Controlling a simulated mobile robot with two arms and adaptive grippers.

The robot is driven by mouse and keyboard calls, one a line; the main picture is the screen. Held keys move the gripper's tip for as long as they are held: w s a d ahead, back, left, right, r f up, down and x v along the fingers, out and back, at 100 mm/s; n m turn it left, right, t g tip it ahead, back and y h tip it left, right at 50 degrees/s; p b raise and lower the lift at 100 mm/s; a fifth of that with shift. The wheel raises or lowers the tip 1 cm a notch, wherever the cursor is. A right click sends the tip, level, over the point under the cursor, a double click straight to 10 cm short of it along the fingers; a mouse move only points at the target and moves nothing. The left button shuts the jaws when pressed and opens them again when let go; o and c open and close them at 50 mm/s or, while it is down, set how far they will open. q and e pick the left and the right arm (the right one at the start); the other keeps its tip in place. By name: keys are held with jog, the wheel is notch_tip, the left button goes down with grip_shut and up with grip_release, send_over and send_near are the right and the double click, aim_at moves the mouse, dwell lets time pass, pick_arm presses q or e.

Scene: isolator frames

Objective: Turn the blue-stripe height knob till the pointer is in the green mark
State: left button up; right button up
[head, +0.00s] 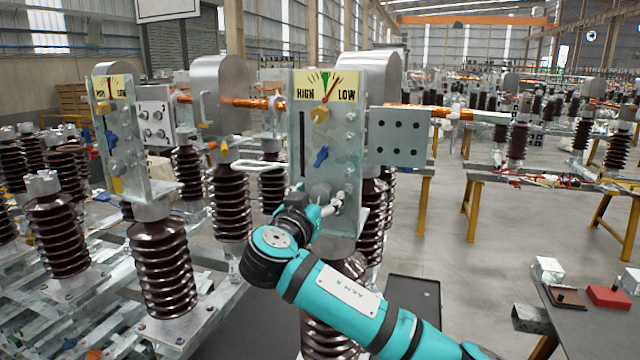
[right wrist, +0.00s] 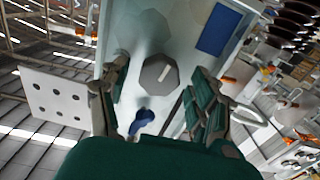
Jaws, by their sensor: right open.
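A metal panel (head: 341,150) has a yellow HIGH–LOW scale (head: 310,86). Its red pointer (head: 334,87) leans right, toward LOW, of the green mark (head: 324,79). Below sit a gold knob (head: 320,114), a blue knob (head: 321,157) and a grey knob (head: 319,192). The right wrist view shows a blue stripe (right wrist: 217,30) on the panel. There the grey eight-sided knob (right wrist: 160,80) lies between the open fingers of my right gripper (right wrist: 158,88); contact cannot be told. The gripper (head: 329,204) is low on the panel in the head view. My left gripper is not in view.
A similar panel (head: 128,150) with a yellow stripe stands to the left. A plate with holes (head: 398,137) juts from the right side of the panel. Brown ribbed insulators (head: 165,265) stand around. A bench with a red block (head: 608,297) is at the lower right.

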jog(key=shift+w+d, duration=0.2)
jog(key=shift+w, duration=0.35)
